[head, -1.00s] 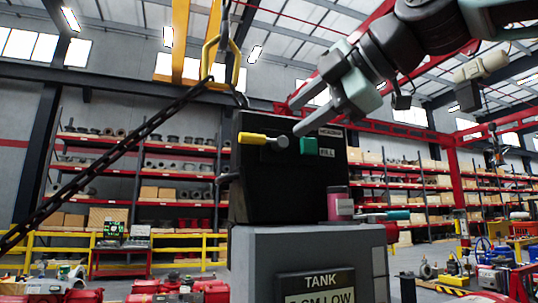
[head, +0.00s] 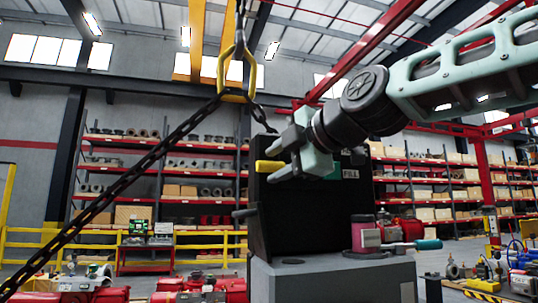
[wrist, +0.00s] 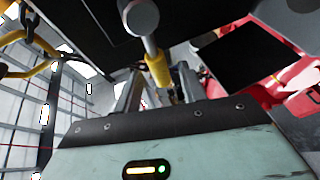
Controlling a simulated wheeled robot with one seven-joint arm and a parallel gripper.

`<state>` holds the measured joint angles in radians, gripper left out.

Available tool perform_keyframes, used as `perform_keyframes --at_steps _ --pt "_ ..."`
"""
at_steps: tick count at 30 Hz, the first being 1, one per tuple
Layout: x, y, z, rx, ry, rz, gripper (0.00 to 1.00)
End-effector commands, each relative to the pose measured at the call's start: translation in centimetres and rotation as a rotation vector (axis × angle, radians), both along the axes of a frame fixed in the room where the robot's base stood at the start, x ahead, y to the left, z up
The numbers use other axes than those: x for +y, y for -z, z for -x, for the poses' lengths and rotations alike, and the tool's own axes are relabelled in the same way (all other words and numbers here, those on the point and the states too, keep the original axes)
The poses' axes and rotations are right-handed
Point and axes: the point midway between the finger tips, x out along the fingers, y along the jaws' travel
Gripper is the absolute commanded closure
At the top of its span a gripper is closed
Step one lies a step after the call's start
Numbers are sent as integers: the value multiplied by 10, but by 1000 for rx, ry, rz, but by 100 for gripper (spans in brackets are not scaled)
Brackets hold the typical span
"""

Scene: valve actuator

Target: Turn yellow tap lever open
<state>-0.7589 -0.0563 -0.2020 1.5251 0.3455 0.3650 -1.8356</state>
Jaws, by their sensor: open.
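The yellow tap lever (head: 266,166) sticks out to the left on the front of the dark panel box (head: 290,225) in the head view. Its pivot is hidden behind my gripper (head: 275,162). In the wrist view the yellow lever (wrist: 159,72) hangs from a grey round pivot (wrist: 141,17). My gripper is open, with one finger on each side of the lever's yellow end in the wrist view (wrist: 160,90). I cannot tell whether either finger touches it. A green block (head: 331,171) beside the FILL label is partly hidden by my gripper.
Shelves stand far behind.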

Motion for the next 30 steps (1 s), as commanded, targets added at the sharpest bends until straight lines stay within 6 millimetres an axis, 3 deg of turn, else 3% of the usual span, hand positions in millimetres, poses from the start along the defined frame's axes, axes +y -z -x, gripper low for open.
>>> perform_keyframes --at_steps 6,17,22,30 --pt "15 4 -19 1 -1 0 59" --pt "18 7 -22 0 -1 -2 59" --pt "18 7 -22 0 -1 -2 100" --pt "18 8 -22 3 0 -11 100"
